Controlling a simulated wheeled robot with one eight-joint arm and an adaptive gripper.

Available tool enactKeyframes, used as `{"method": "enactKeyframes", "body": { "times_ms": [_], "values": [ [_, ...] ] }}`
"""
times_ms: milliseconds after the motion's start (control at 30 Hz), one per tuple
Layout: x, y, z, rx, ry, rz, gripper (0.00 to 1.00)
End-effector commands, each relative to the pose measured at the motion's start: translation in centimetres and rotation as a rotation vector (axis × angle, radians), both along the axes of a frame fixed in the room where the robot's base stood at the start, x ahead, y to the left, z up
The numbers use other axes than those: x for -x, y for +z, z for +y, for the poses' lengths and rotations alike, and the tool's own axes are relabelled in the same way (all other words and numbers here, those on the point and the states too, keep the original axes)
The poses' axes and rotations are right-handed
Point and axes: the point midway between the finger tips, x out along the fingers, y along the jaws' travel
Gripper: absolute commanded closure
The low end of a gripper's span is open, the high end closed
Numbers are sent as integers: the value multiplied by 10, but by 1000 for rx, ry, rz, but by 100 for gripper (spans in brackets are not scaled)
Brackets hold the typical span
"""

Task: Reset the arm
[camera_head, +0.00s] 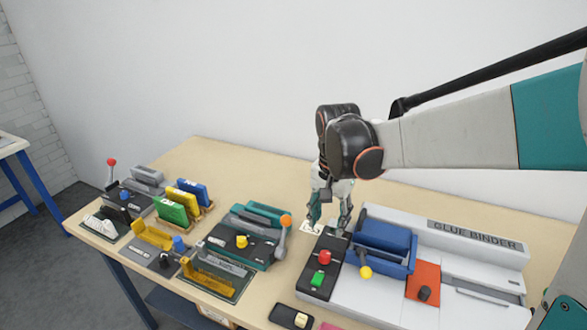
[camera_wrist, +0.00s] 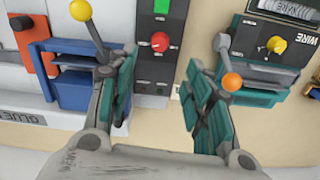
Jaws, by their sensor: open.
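My gripper (camera_head: 329,208) hangs pointing down from my arm, above the back of the table between the teal wire machine and the glue binder. In the wrist view, my gripper (camera_wrist: 160,105) has its two teal-padded fingers wide apart with nothing between them. My arm reaches in from the right in the head view.
The glue binder (camera_head: 478,241) has a blue clamp (camera_head: 383,243), yellow knob (camera_head: 365,272) and black control panel with a red knob (camera_head: 325,257). A teal wire machine (camera_head: 240,254) with an orange-tipped lever (camera_head: 285,222) stands left. Smaller machines crowd the table's (camera_head: 215,150) left end.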

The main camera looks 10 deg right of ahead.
Motion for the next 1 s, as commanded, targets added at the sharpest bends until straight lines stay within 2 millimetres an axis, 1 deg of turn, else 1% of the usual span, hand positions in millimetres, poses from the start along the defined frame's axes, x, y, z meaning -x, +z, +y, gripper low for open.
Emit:
{"method": "enactKeyframes", "body": {
  "times_ms": [133,267,400,600,800,1000],
  "values": [
    [6,5,0,0,23,-18,54],
    [22,18,0,4,90,-77,54],
    [46,34,0,16,197,-168,54],
    [80,49,0,53,351,-299,54],
    [113,54,0,111,501,-425,54],
    [138,53,0,178,630,-531,54]
  ]
}}
